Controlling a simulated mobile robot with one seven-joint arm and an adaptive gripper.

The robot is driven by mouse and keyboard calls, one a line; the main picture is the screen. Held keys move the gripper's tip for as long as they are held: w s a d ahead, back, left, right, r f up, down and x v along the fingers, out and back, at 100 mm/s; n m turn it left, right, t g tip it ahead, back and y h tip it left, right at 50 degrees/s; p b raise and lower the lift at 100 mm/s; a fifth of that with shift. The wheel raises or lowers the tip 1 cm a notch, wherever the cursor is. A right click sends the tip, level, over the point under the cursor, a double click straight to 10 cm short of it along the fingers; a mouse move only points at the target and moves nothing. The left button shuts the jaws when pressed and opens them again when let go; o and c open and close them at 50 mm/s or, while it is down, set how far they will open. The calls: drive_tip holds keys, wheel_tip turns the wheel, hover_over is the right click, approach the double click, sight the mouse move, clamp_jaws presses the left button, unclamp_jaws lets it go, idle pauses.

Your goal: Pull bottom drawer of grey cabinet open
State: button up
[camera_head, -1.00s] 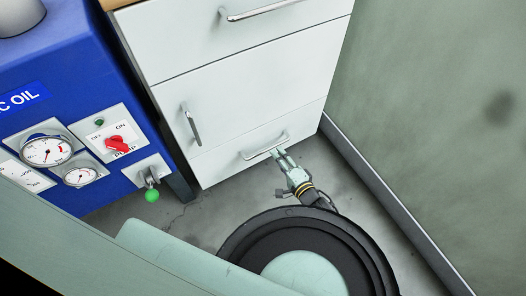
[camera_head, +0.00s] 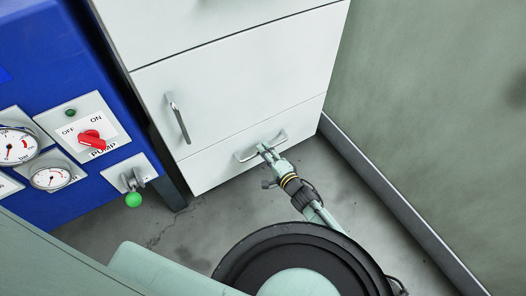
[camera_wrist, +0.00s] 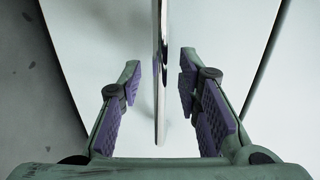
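The grey cabinet (camera_head: 230,85) stands in front of me, light in colour. Its bottom drawer (camera_head: 215,169) is flush with the front and has a silver bar handle (camera_head: 243,157). My gripper (camera_head: 263,149) is at that handle. In the wrist view, my gripper (camera_wrist: 158,95) is open, with purple pads on both fingers. The handle (camera_wrist: 160,70) runs between the two fingers, with a gap to each side. The drawer front (camera_wrist: 210,30) fills the space behind.
A blue machine (camera_head: 50,90) with gauges, a red pump switch (camera_head: 92,140) and a green-knobbed valve (camera_head: 133,199) stands on the left. A green-grey wall (camera_head: 430,100) with a skirting strip is on the right. Bare floor (camera_head: 180,235) lies before the cabinet.

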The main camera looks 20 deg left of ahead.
drive_tip(key=shift+x, duration=0.9)
clamp_jaws()
